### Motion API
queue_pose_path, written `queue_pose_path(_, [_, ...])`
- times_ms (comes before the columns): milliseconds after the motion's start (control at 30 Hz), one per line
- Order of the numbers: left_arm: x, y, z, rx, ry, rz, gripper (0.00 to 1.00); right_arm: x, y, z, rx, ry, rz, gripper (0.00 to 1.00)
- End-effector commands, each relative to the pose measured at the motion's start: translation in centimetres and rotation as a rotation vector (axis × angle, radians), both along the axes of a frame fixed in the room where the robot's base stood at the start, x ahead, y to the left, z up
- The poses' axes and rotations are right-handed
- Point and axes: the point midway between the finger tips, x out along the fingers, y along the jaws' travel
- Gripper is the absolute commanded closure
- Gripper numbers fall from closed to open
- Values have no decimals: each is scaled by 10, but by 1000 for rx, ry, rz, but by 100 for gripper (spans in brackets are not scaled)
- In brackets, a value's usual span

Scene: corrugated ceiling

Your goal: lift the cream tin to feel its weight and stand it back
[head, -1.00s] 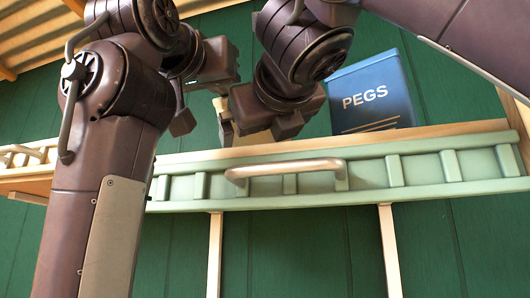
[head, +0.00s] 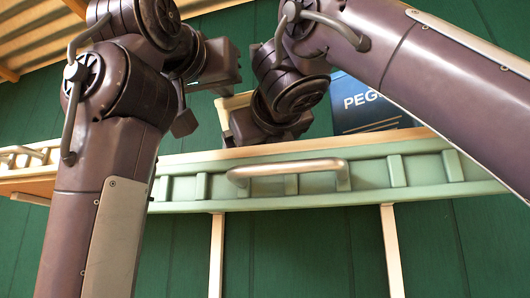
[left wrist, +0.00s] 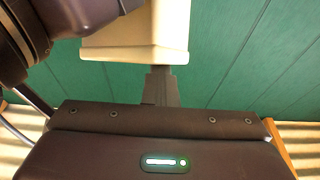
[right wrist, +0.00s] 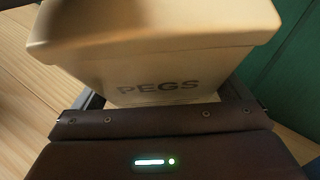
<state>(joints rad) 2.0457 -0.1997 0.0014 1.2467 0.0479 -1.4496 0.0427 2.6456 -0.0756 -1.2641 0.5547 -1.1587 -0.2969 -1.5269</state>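The cream tin (head: 237,101) stands on the shelf in the head view, mostly hidden behind my right gripper (head: 262,130). In the right wrist view the tin (right wrist: 160,75) is large and blurred, with a lid and the word PEGS. My right gripper's fingers (right wrist: 166,95) are spread at either side of it; firm contact does not show. In the left wrist view the tin's cream lower part or rim (left wrist: 135,50) shows beyond my left gripper (left wrist: 160,86), whose fingers look together and empty. In the head view my left gripper (head: 200,98) is left of the tin.
A blue PEGS tin (head: 372,112) stands right of the cream tin, now partly covered by my right arm. The green shelf front (head: 400,170) has a metal handle (head: 287,170). A green plank wall (head: 300,250) lies behind. Bare wood (right wrist: 25,100) shows beside the tin.

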Motion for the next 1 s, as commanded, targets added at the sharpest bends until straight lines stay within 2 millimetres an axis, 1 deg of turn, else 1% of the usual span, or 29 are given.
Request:
queue_pose_path(33, [9, -2, -9, 6, 30, 0, 100, -1, 3, -3, -7, 1, 4, 34])
queue_pose_path(200, [9, -2, -9, 6, 30, 0, 100, -1, 4, -3, -8, 1, 5, 56])
queue_pose_path(267, [9, -2, -9, 6, 30, 0, 100, -1, 4, -3, -9, 2, 6, 64])
queue_pose_path(300, [9, -2, -9, 6, 30, 0, 100, -1, 4, -3, -9, 2, 6, 66])
queue_pose_path(367, [9, -2, -8, 6, 30, 0, 100, -1, 4, -3, -10, 2, 7, 66])
queue_pose_path(533, [8, -2, 4, 6, 28, 0, 100, -2, 5, -4, -12, 2, 8, 67])
queue_pose_path(800, [6, -1, 5, 4, 23, 0, 100, -1, 5, -5, -15, 5, 6, 67])
queue_pose_path(867, [2, -1, 5, 4, 21, 0, 100, 0, 5, -5, -15, 5, 6, 67])
queue_pose_path(1000, [-19, 2, 1, 3, 15, 0, 100, 0, 5, -6, -15, 8, 5, 67])
